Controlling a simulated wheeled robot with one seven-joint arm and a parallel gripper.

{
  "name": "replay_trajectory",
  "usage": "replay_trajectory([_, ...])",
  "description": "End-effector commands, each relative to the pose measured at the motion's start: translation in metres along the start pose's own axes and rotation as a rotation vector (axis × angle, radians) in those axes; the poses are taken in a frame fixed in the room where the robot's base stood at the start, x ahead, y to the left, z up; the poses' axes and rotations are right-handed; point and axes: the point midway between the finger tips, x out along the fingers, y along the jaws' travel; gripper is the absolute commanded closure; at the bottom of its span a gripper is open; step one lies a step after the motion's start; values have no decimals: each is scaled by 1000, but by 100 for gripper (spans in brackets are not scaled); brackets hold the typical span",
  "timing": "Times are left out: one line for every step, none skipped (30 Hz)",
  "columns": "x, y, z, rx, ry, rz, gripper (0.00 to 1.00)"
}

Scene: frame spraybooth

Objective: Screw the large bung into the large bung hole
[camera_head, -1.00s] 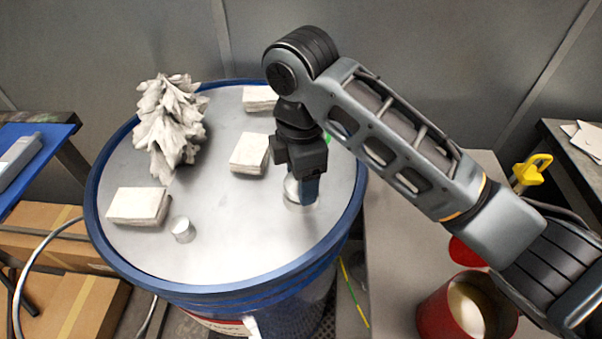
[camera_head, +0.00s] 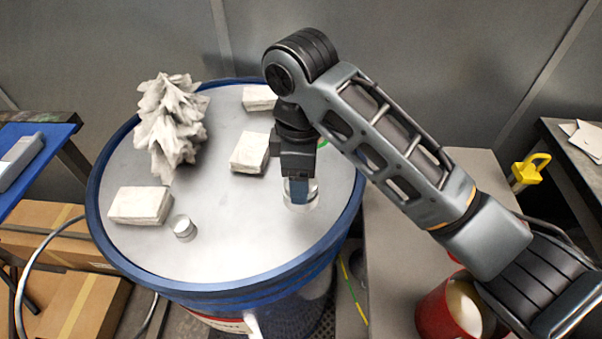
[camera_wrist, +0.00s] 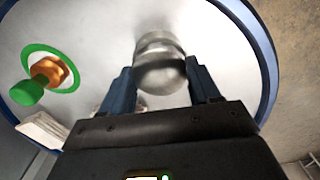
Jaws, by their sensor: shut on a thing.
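The large bung, a silvery metal cylinder (camera_head: 312,196), stands at the right part of the drum's grey lid (camera_head: 230,235). In the wrist view the bung (camera_wrist: 160,62) sits between the two blue fingers of my gripper (camera_wrist: 162,88). My gripper (camera_head: 300,190) points down and is shut on the bung, low over the lid. The large bung hole cannot be seen; the bung and fingers cover that spot. I cannot tell how deep the bung sits or whether its thread is engaged.
A small metal cylinder (camera_head: 183,228) stands at the lid's front left. White blocks (camera_head: 140,205) and a crumpled whitish tree-like piece (camera_head: 172,125) rest on the lid. A brass fitting (camera_wrist: 56,70) with a green ring is near my gripper. A red can (camera_head: 450,308) stands at right.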

Motion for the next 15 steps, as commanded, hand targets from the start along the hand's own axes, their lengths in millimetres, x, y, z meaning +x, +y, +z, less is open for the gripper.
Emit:
replay_trajectory([-2, 3, 0, 26, 4, 9, 72])
replay_trajectory([-2, 3, 0, 51, 4, 9, 72])
replay_trajectory([-1, 3, 0, 92, 4, 9, 72])
replay_trajectory([-1, 3, 0, 128, 4, 9, 72])
replay_trajectory([-2, 3, 0, 166, 4, 9, 72])
replay_trajectory([-2, 3, 0, 215, 5, 9, 72])
replay_trajectory([-1, 3, 0, 250, 5, 8, 72])
replay_trajectory([-1, 3, 0, 281, 5, 8, 72])
replay_trajectory([-1, 3, 0, 319, 5, 8, 72])
replay_trajectory([-1, 3, 0, 342, 5, 8, 72])
replay_trajectory([-2, 3, 0, 361, 5, 8, 72])
replay_trajectory([-2, 3, 0, 379, 5, 8, 72])
replay_trajectory([-2, 3, 0, 388, 5, 8, 72])
replay_trajectory([-2, 3, 0, 393, 5, 8, 72])
replay_trajectory([-2, 3, 0, 396, 5, 8, 72])
